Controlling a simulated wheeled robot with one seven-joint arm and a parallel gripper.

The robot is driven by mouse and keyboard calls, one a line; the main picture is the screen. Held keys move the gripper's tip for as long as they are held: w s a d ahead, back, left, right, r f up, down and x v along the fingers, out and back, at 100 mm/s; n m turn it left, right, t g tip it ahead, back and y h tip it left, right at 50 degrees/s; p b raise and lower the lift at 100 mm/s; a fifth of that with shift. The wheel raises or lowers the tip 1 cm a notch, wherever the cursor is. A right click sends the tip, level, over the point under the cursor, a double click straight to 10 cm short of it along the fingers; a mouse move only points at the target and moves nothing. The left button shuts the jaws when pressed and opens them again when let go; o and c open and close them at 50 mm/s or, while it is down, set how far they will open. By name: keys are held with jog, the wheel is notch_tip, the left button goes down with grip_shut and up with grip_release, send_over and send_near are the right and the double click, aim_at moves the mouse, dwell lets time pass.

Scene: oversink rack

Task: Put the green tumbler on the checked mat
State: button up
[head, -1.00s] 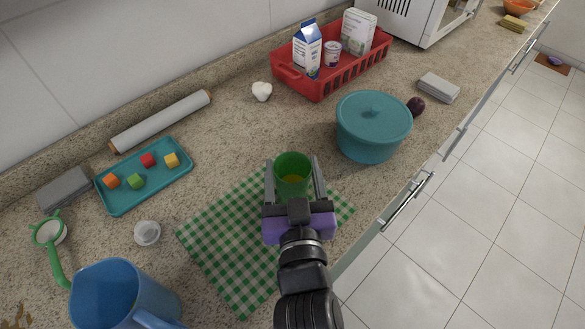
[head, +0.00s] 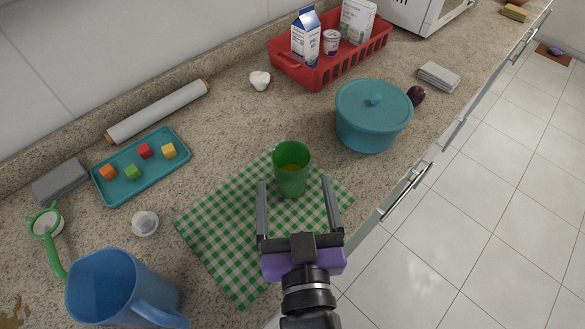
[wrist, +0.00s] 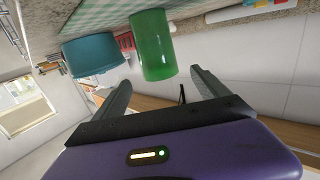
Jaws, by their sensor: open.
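The green tumbler (head: 291,170) stands upright on the checked mat (head: 222,240), toward its far right part. The green and white mat lies flat on the counter. My gripper (head: 297,182) is open and empty, its fingers pointing at the tumbler from the near side, with the tumbler just beyond the fingertips. In the wrist view the tumbler (wrist: 152,45) shows ahead of the open fingers, clear of both, with its base at the mat.
A teal lidded pot (head: 372,115) stands right of the mat. A blue pitcher (head: 118,290) is at the near left. A teal tray (head: 142,168) with several coloured cubes lies at left. A red basket (head: 330,62) with cartons stands behind. The counter between tray and basket is mostly clear.

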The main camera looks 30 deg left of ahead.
jog(key=shift+v, duration=2.4)
jog(key=shift+d, duration=0.1)
jog(key=s+d+f+m+h, duration=0.1)
jog(key=s+d+f+h, duration=0.1)
jog(key=d+f, duration=0.55)
jog(key=s+d+m+h, duration=0.2)
jog(key=s+d, duration=0.5)
jog(key=d, duration=0.4)
jog(key=s+d+m+h, duration=0.3)
jog(key=s+d+h, duration=0.2)
jog(key=d, duration=0.5)
jog(key=s, duration=0.2)
jog(key=shift+s+d+f, duration=0.2)
jog(key=shift+s+d, duration=0.2)
